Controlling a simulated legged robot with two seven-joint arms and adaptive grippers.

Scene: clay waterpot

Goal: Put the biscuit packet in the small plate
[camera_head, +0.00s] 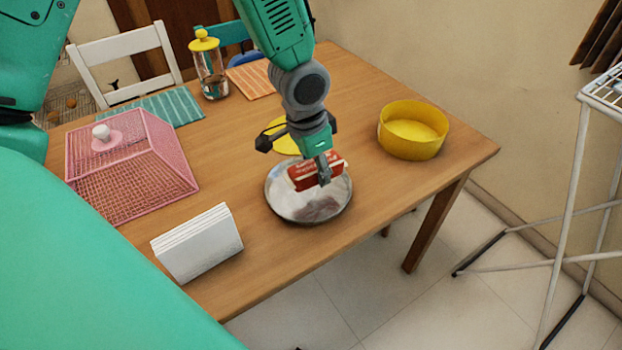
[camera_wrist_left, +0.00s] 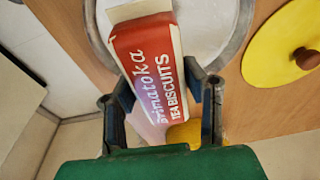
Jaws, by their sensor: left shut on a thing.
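The red and white biscuit packet (camera_head: 303,177), lettered "TEA BISCUITS", is between the fingers of my left gripper (camera_head: 323,173). In the left wrist view the packet (camera_wrist_left: 150,65) lies between both fingers, with its white end pointing away. The small round metal plate (camera_head: 287,207) is on the wooden table, under the gripper and the packet. The packet appears over the plate's inside; I cannot tell whether it touches the plate. The plate's rim (camera_wrist_left: 240,30) also shows in the left wrist view. My right gripper is not in view.
A yellow lid (camera_head: 283,146) with a brown knob (camera_wrist_left: 306,59) lies behind the plate. A yellow bowl (camera_head: 412,138) stands to the right, a pink mesh cover (camera_head: 135,180) to the left, and a white slotted block (camera_head: 197,243) at the front edge. A jar (camera_head: 211,75) stands behind.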

